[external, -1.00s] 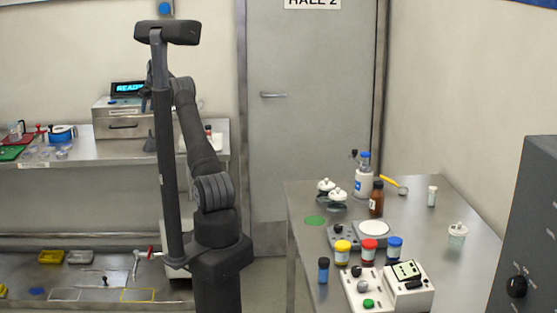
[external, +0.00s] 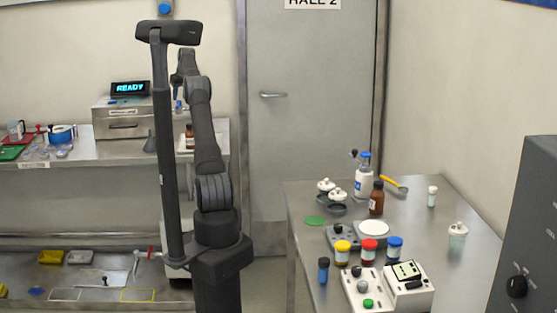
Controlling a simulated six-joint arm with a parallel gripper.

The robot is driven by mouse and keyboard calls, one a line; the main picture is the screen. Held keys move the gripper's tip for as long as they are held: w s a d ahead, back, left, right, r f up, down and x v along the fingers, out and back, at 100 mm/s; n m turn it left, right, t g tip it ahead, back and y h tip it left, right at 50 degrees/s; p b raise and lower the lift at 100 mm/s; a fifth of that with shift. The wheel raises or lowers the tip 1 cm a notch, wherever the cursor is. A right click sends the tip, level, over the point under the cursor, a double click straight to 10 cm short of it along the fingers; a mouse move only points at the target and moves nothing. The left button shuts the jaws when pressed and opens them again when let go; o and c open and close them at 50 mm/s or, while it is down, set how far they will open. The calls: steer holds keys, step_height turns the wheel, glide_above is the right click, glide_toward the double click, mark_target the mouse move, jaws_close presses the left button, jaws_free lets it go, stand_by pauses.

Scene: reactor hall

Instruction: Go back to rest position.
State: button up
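My arm stands beside the left bench, and its upper part is raised and bent toward that bench. My gripper (external: 179,106) hangs at the end of the arm, above the left bench near the box with the READY display (external: 130,88). It is small and partly hidden by my column, so I cannot tell whether its fingers are open or shut or hold anything. A small brown bottle (external: 190,136) stands on the bench below it, apart from the gripper as far as I can see.
The right table (external: 460,205) carries several bottles, coloured-lid jars, a scale (external: 374,228) and a control box (external: 408,285). The left bench holds trays and small parts. A lower shelf has yellow and grey bins (external: 51,257). A closed door (external: 310,130) is behind.

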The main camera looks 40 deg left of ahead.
steer(key=w+d+m+t+h, duration=0.1)
steer(key=w+d+m, duration=0.5)
steer(key=w+d, duration=2.1)
steer(key=d+t, duration=0.1)
steer(key=d, duration=0.3)
steer(key=shift+w+d+m, duration=0.2)
steer(key=shift+w+m, duration=0.2)
